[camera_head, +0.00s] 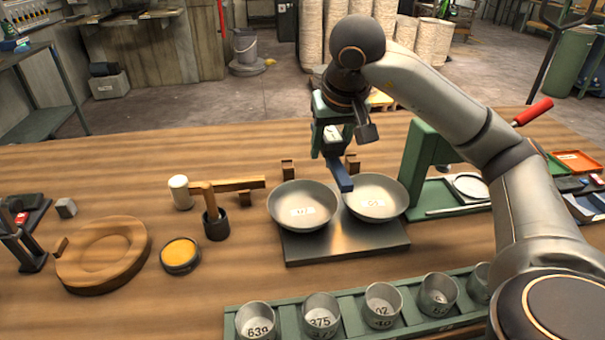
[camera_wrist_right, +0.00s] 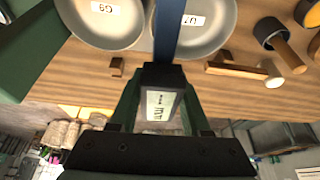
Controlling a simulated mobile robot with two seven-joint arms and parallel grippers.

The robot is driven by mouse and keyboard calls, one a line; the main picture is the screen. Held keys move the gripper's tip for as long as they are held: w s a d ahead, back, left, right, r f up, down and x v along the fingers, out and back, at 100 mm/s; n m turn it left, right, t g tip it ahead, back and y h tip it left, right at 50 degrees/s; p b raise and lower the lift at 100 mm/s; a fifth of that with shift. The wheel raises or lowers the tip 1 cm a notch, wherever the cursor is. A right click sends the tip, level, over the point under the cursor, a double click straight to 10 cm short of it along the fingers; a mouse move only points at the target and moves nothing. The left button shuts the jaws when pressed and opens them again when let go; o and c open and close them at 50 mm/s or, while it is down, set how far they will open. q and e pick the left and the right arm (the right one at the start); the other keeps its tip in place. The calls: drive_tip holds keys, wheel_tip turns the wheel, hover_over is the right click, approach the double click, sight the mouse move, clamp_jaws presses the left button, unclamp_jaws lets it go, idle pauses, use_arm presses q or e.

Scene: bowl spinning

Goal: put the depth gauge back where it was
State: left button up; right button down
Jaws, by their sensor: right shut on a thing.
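The depth gauge has a dark body with a pale display and a long blue bar (camera_head: 340,174). My right gripper (camera_head: 334,142) is shut on it, above the back of the two bowls. The bar points down toward where the left bowl (camera_head: 302,207) and right bowl (camera_head: 377,198) meet; I cannot tell whether it touches either. In the wrist view the gauge body (camera_wrist_right: 163,98) sits between my right gripper's fingers (camera_wrist_right: 160,112), with the bar between the bowls. Two small wooden blocks, left (camera_head: 288,169) and right (camera_head: 352,163), stand behind the bowls. My left gripper is out of view.
The bowls stand on a metal plate (camera_head: 345,243). In front is a green rack (camera_head: 352,331) of numbered cups. A wooden mallet (camera_head: 240,184), a tin of yellow paste (camera_head: 180,255) and a round wooden board (camera_head: 103,280) lie left. A green stand (camera_head: 421,150) rises at right.

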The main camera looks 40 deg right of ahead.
drive_tip(key=shift+m, duration=0.3)
drive_tip(key=w+d+f, duration=0.5)
drive_tip(key=w+f, duration=0.1)
drive_tip(key=w, duration=0.1)
drive_tip(key=w+d+f, duration=0.3)
drive_tip(key=w, duration=0.1)
drive_tip(key=shift+w+d, duration=0.2)
drive_tip(key=shift+d, duration=0.15)
drive_tip(key=shift+x, duration=0.9)
drive_tip(key=shift+w+d+f, duration=0.1)
drive_tip(key=shift+f, duration=1.15)
drive_tip(key=shift+f, duration=0.2)
drive_tip(key=shift+c, duration=1.8)
unclamp_jaws()
